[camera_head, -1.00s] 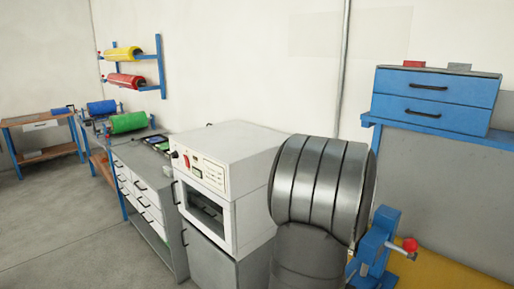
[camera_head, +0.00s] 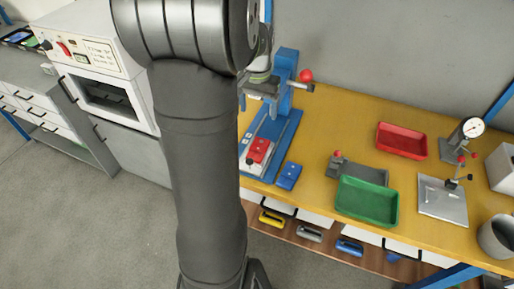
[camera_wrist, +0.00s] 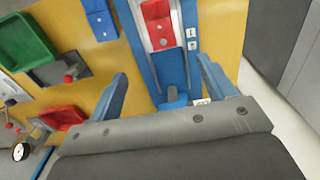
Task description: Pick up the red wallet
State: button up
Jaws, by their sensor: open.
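The red wallet (camera_head: 258,150) lies on the blue base plate of a small press on the yellow bench, just right of my arm in the head view. In the wrist view the red wallet (camera_wrist: 158,22) is at the top centre, on a light strip between blue rails. My gripper (camera_wrist: 161,68) is open and empty, its two blue fingers spread apart. In that picture the wallet lies beyond the fingertips, roughly in line with the gap between them. The fingertips are not clear in the head view.
A flat blue piece (camera_head: 289,176) lies right of the press base. The blue press column (camera_head: 285,80) with its red-knobbed lever stands behind the wallet. A green tray (camera_head: 367,202), a red tray (camera_head: 402,141) and a dial gauge (camera_head: 467,131) are farther right.

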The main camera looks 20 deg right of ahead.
aim_at(259, 146)
jog(key=f, duration=1.6)
jog(key=shift+d, duration=0.25)
jog(key=shift+c, duration=0.3)
jog(key=c, duration=1.1)
jog(key=shift+w, duration=0.1)
